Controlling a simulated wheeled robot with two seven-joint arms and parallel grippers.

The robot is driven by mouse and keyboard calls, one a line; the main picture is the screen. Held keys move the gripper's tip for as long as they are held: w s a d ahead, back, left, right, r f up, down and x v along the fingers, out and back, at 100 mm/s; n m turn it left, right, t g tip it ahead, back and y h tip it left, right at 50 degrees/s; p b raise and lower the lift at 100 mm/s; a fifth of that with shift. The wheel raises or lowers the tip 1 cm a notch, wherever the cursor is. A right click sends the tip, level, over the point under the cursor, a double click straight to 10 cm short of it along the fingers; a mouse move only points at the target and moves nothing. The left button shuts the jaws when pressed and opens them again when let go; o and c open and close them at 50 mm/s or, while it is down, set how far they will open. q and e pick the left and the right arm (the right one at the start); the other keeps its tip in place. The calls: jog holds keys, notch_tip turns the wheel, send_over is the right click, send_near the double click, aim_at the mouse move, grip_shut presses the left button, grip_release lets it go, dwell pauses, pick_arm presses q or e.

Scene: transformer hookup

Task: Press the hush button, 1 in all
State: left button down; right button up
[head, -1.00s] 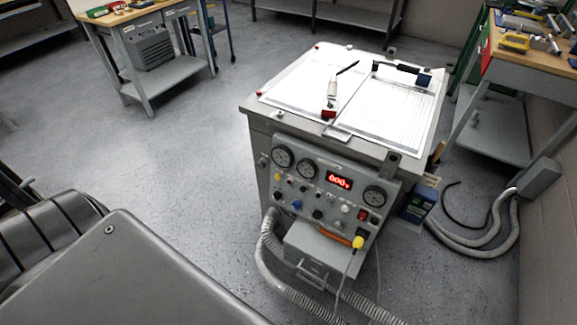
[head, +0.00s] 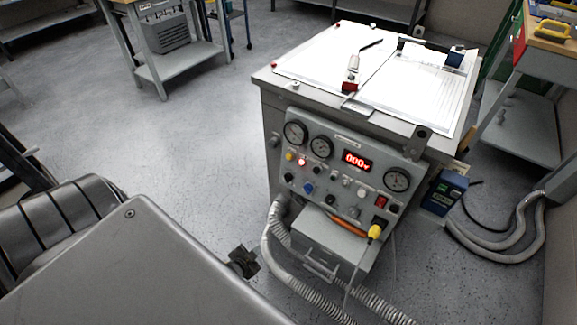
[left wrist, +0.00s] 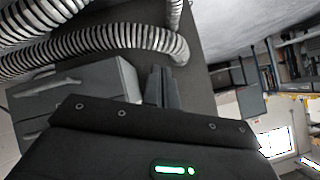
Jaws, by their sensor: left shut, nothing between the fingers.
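The control panel (head: 345,175) on the front of the grey cabinet carries several small buttons and knobs, yellow, blue, black, white and red. I cannot tell which one is the hush button; labels are too small to read. A small lamp (head: 301,161) glows red near the panel's left side. My left gripper (head: 243,262) is low and left of the cabinet, apart from the panel, near the ribbed hoses. In the left wrist view its fingers (left wrist: 161,87) are together and empty, with the grey drawer box (left wrist: 85,90) and hoses beyond. My right gripper is not in view.
Ribbed hoses (head: 282,262) hang beside the drawer box (head: 325,246) below the panel. A yellow-ended connector (head: 375,232) hangs at its right. Papers and tools lie on the cabinet top (head: 262,77). Floor left of the cabinet is clear.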

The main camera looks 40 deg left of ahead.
pick_arm(q)
jog(key=w+a+r+m+t+b, duration=0.1)
jog(key=w+a+r+t+b, duration=0.1)
jog(key=w+r+t+b, duration=0.8)
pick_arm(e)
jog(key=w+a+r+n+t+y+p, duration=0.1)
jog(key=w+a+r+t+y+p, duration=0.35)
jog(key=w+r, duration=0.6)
pick_arm(q)
notch_tip(320, 180, up, 21)
jog(key=m+t+b, duration=0.1)
jog(key=t+b, duration=0.3)
jog(key=b, duration=0.4)
jog(key=shift+w+d+f+t+y, duration=0.15)
jog(key=shift+w+d+t+y, duration=0.05)
jog(key=shift+w+t+y, duration=0.1)
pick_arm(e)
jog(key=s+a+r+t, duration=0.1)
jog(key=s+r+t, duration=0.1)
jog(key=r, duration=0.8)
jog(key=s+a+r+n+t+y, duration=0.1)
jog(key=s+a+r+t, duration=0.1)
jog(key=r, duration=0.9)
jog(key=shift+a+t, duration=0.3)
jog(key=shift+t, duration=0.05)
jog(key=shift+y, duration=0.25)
